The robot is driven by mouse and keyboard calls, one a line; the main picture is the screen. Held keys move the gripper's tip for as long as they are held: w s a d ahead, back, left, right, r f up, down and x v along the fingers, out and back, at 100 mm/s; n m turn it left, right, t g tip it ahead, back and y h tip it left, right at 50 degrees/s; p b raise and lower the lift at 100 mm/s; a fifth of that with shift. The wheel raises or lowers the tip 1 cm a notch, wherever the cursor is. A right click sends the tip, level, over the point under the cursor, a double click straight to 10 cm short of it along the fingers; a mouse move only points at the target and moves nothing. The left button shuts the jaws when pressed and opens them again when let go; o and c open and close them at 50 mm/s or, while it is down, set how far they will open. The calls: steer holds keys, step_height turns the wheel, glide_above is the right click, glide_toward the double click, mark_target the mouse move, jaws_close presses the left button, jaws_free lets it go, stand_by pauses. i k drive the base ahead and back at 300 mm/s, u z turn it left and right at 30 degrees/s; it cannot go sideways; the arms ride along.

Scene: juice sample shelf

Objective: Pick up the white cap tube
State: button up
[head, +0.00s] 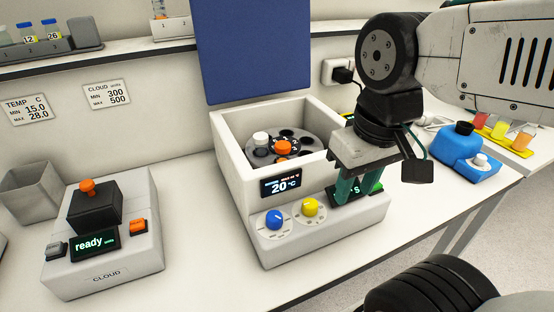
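The white cap tube (261,138) stands in the round grey rotor inside the open white machine, at the left side of the rotor. Only its cap and a little of its top show. An orange cap tube (282,147) stands close to its right in the same rotor. My gripper (358,192) is to the right of the rotor, pointing down over the machine's front right panel. Its teal fingers look apart, with part of a dark display showing between them, and I see nothing held.
The machine's raised blue lid (238,50) and white walls (231,158) surround the rotor. Blue and yellow knobs are on its front. A grey "ready" device (103,262) stands left. A blue device (458,148) and a tray of colored samples are right.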

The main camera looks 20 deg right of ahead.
mark_target(261, 140)
steer(key=u, duration=0.05)
steer(key=k, duration=0.5)
steer(key=z, duration=0.85)
steer(key=i, duration=0.75)
steer(key=u, duration=0.8)
